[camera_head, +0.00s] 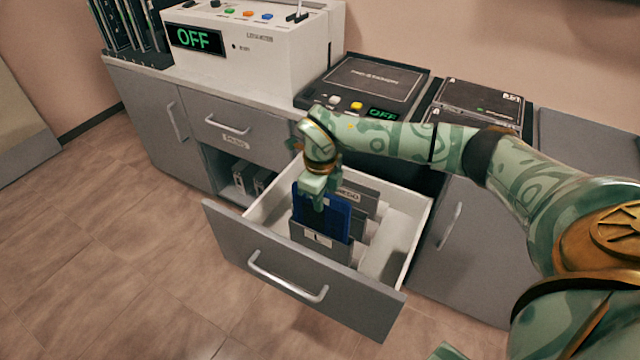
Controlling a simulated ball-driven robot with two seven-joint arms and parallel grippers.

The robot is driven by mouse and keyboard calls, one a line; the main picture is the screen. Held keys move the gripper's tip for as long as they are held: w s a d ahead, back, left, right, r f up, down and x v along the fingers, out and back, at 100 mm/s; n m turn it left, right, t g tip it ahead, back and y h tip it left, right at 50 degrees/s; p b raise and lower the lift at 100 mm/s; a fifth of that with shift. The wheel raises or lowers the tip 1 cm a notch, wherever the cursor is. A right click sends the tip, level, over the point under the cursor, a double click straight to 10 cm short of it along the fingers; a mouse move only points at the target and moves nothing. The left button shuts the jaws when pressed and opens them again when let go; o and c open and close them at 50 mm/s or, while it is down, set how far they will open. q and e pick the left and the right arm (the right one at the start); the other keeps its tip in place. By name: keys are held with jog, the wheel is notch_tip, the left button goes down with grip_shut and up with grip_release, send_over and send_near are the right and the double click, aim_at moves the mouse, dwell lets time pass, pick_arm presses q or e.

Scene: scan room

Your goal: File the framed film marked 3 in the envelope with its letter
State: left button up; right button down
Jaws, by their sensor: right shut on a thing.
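My right gripper (318,196) points down over the open drawer. It is shut on a dark blue framed film (338,219), which stands upright with its lower part hidden behind the front grey envelope (318,243). I cannot tell whether the film is inside that envelope or just behind it. No mark on the film can be read. The front envelope has a white label whose letter is too small to read. More grey envelopes (362,194) stand behind it in the drawer, one with a label. My left gripper is not in view.
The drawer (300,281) is pulled out, with bare white floor at its right. A white machine (250,45) and a black device (365,82), both showing OFF, stand on the counter. Black cases (480,100) lie at right. A rack of films (130,30) stands at back left.

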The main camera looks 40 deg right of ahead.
aim_at(321, 220)
jog(key=shift+f+b, duration=1.35)
jog(key=shift+f, duration=2.5)
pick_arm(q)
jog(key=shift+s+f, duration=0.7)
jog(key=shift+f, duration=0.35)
pick_arm(e)
jog(key=c, duration=1.5)
grip_release()
jog(key=shift+o, duration=0.2)
pick_arm(q)
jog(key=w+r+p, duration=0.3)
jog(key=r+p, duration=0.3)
jog(key=p, duration=0.1)
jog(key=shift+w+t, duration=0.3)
pick_arm(e)
notch_tip(321, 220, up, 16)
jog(key=shift+r, duration=0.2)
